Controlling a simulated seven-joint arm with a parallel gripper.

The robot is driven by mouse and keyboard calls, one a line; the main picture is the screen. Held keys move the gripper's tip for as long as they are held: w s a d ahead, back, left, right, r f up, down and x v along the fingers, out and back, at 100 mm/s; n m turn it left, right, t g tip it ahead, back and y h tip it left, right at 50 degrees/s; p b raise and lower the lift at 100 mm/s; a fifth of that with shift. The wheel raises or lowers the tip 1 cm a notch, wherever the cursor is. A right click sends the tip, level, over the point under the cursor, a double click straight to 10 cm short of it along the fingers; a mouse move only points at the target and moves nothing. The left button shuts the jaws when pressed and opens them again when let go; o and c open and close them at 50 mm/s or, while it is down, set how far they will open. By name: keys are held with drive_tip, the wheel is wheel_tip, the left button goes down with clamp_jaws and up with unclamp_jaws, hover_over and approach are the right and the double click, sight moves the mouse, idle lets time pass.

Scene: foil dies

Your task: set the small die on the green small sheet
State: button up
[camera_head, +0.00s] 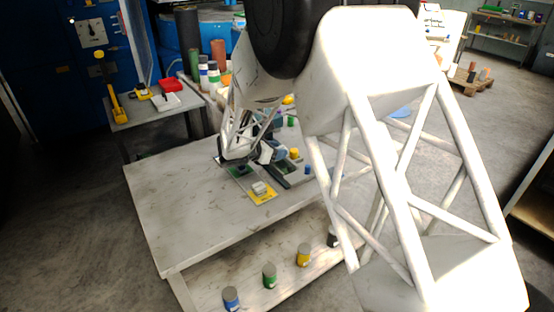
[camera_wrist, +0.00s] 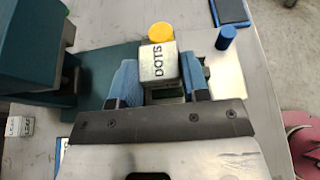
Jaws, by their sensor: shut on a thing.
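My gripper (camera_wrist: 158,80) is shut on a pale block marked DOTS (camera_wrist: 158,62), held between its two blue fingers in the wrist view. The block looks like a die; I cannot tell its size against the others. In the head view my gripper (camera_head: 264,154) is low over the table, and the held block is not clear there. A dark green sheet (camera_head: 239,169) lies to the left of the gripper, partly hidden by it. A white block (camera_head: 260,188) sits on a yellow sheet (camera_head: 262,197) in front of it. A small white block marked LEAF (camera_wrist: 20,126) lies at the wrist view's left.
A yellow-topped cylinder (camera_wrist: 161,32) stands close by the held block, and a blue cylinder (camera_wrist: 226,38) is to its right. A large teal body (camera_wrist: 40,45) rises at the left. The table's front left (camera_head: 185,225) is clear.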

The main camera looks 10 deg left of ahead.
sight(287, 159)
drive_tip(key=shift+f, duration=1.75)
drive_tip(key=shift+f, duration=0.1)
drive_tip(key=o, duration=0.7)
drive_tip(key=shift+s+a, duration=0.1)
drive_tip(key=v, duration=1.1)
drive_tip(key=shift+s+a+r, duration=0.2)
drive_tip(key=shift+s+r, duration=0.05)
drive_tip(key=shift+r, duration=0.1)
